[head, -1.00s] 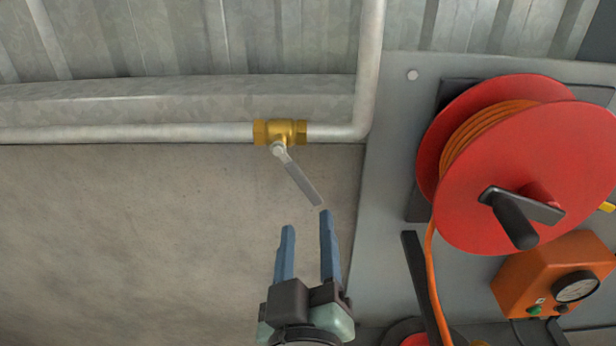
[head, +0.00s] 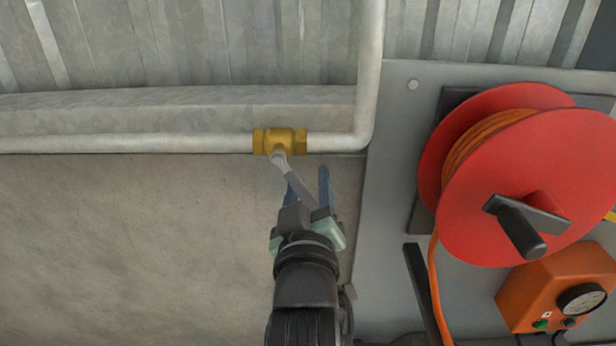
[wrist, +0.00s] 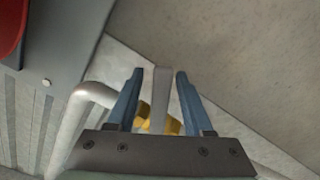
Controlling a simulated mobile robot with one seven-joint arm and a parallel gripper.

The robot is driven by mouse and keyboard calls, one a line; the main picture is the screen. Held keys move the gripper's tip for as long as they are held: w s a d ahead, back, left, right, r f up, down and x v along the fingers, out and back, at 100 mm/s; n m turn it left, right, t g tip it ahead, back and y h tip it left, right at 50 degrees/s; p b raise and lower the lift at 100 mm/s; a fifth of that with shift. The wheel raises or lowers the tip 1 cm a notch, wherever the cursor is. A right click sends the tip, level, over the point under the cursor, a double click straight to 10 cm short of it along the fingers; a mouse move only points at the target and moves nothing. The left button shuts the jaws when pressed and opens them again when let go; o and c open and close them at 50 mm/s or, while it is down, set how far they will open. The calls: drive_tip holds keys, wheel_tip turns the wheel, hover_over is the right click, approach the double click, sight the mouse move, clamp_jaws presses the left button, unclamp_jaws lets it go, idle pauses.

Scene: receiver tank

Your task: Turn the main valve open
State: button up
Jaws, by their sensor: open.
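The main valve is a brass body (head: 280,141) on a horizontal grey pipe, with a flat grey lever (head: 296,183) slanting down and to the right from its pivot. My gripper (head: 308,185) is open at the lever, with one blue finger on each side of it in the head view. In the wrist view the lever (wrist: 161,98) stands between the two open fingers of my gripper (wrist: 158,74), with gaps on both sides. The brass body (wrist: 160,121) shows partly behind it, mostly hidden by the gripper's base.
The pipe (head: 130,144) runs along the wall and bends upward right of the valve. A red hose reel (head: 530,190) with a crank sits on a grey panel at right, above an orange gauge box (head: 555,288). The wall left of my arm is clear.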

drive_tip(key=shift+w, duration=0.3)
clamp_jaws()
idle(1.3)
